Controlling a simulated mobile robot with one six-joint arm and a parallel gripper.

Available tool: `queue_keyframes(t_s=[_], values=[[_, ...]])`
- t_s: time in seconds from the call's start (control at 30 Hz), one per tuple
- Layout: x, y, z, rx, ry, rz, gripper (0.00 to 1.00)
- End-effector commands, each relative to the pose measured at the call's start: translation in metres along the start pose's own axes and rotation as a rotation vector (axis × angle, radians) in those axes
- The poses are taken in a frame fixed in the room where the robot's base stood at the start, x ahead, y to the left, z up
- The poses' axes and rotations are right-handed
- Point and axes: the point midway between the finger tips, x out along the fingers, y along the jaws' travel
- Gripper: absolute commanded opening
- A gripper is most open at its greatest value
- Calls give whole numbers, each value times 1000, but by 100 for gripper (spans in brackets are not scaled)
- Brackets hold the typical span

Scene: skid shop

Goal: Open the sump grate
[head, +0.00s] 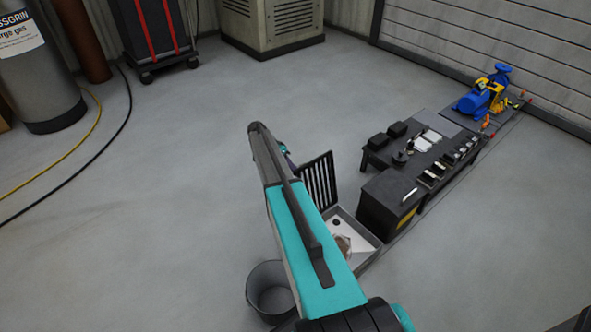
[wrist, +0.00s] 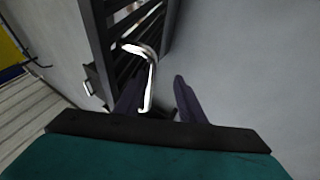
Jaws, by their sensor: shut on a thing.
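The sump grate (head: 319,181) is a dark slatted panel, standing raised and nearly upright at the far edge of the sump box (head: 372,246) in the head view. The box's pale inside shows below it, partly behind my arm. In the wrist view the grate's dark bars (wrist: 112,42) run along the top left. My gripper (wrist: 158,98) is shut on the grate's handle (wrist: 150,78), a bright curved metal bar by the left finger. The exact contact is hard to see. In the head view my arm hides most of the gripper.
A dark bucket (head: 270,290) stands left of the sump box. A black cabinet (head: 391,200) and a low bench with small parts (head: 425,143) stand to its right. A blue pump (head: 482,98) is farther back. The floor to the left is clear, with hoses (head: 95,150) beyond.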

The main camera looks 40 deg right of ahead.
Motion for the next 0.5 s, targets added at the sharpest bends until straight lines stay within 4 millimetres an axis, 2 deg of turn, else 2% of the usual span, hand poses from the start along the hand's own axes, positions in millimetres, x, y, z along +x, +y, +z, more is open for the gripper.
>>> queue_keyframes(t_s=[0.5], values=[[-7,-2,0,-3,4,-10,29]])
